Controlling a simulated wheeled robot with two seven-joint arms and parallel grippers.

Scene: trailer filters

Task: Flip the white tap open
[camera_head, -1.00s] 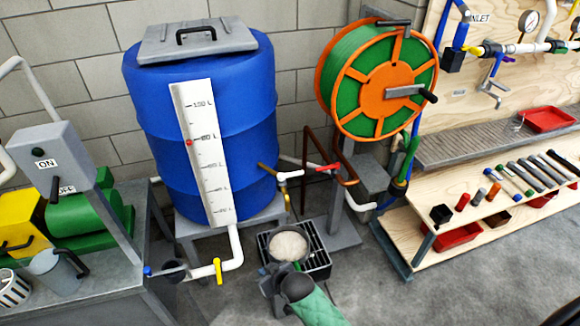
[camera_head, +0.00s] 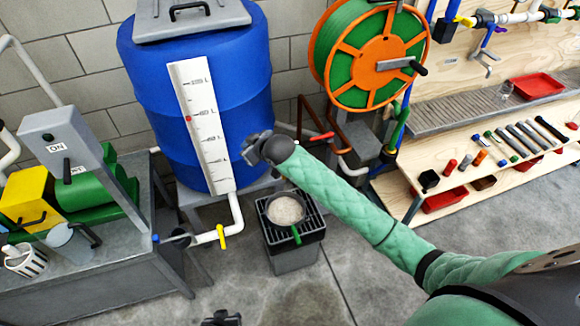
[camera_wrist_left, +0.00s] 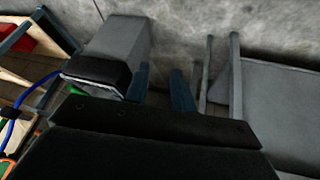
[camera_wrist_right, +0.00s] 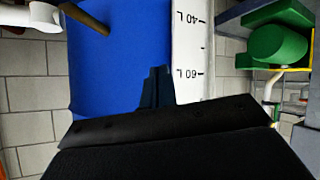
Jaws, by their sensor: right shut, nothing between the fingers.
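The white tap (camera_wrist_right: 40,14) shows partly at the top left edge of the right wrist view, with a brass pipe (camera_wrist_right: 88,20) beside it on the blue drum. In the head view my right gripper and arm cover this tap, so its handle position cannot be told. My right gripper (camera_head: 252,148) is shut and empty in front of the drum's lower right side, apart from the tap in its wrist view; its fingertips (camera_wrist_right: 157,88) are together. My left gripper (camera_head: 222,318) is low at the bottom edge; its fingers (camera_wrist_left: 161,85) are apart and empty.
The blue drum (camera_head: 150,80) bears a white level scale (camera_head: 203,125). A yellow-handled valve (camera_head: 221,236) sits on the white pipe below. A round pan with pale contents (camera_head: 285,209) rests on a black grated stand (camera_head: 310,222). The hose reel (camera_head: 370,45) stands right of the drum.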

